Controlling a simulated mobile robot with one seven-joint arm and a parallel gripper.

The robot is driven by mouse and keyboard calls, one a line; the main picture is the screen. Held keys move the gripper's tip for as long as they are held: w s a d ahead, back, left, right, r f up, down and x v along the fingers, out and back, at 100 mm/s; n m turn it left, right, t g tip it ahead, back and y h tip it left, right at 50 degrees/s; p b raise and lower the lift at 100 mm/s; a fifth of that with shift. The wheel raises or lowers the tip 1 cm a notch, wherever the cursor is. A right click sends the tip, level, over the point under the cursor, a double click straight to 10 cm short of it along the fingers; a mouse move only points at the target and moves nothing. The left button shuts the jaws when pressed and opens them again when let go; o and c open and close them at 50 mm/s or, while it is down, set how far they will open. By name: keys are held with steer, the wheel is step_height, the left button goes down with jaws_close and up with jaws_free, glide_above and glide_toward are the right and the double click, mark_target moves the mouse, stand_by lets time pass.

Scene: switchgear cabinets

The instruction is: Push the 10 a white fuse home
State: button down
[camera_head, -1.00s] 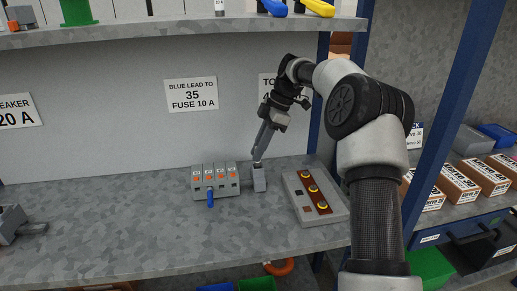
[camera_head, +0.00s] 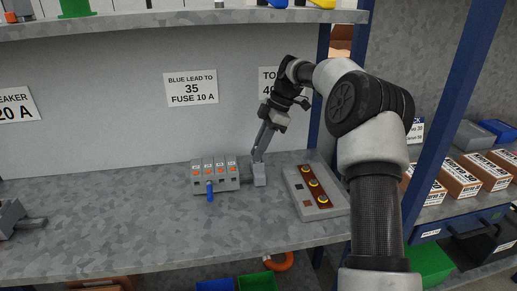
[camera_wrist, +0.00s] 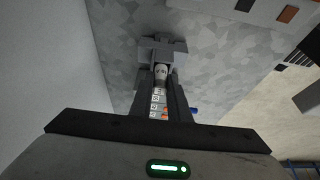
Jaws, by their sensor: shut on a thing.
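The white fuse (camera_wrist: 161,73) is between my fingertips in the wrist view, and its pale round end shows. My gripper (camera_head: 257,156) is shut on it, pointing down at the small grey fuse holder (camera_head: 259,176) on the shelf. In the wrist view the holder (camera_wrist: 162,46) lies at and just beyond the fingertips. The fuse is hidden by the fingers in the head view. I cannot tell how deep it sits in the holder, and its rating is not readable.
A grey terminal row (camera_head: 228,177) with orange marks and a blue lead (camera_head: 210,191) stands close left of the holder. A grey block with yellow-ringed terminals (camera_head: 331,205) is to the right. Signs are on the back panel. The shelf's left middle is clear.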

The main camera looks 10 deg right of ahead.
steer(key=shift+f, duration=0.5)
steer(key=c, duration=1.8)
jaws_free()
steer(key=shift+o, duration=1.1)
steer(key=shift+f, duration=0.1)
steer(key=shift+s+f, duration=0.1)
steer(key=shift+s, duration=0.05)
steer(key=shift+r+p, duration=0.6)
steer(key=shift+r, duration=0.3)
jaws_close()
